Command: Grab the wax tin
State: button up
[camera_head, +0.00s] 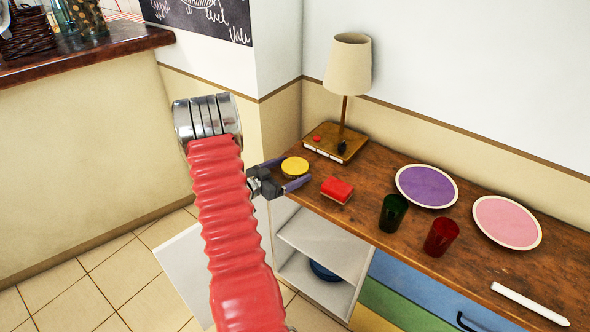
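The round yellow-topped tin (296,165), which looks like the wax tin, is at the left end of the wooden counter top (470,265). My gripper (295,170) comes in from the left with its two purple-grey fingers spread apart. One finger is at the tin's far left side and the other at its near right side, so the tin appears between them. I cannot tell whether either finger touches it, or how high the fingers are over the counter.
A red sponge (337,189) lies just right of the near finger. A lamp (347,70) on a wooden base stands behind. Green (392,213) and red (441,236) cups, purple (427,186) and pink (507,222) plates, and a white stick (530,303) are further right. Open shelves (322,245) are below.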

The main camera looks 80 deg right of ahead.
aim_at(291, 168)
jog(key=c, duration=1.3)
jog(key=shift+r, duration=0.1)
jog(key=shift+r, duration=4.95)
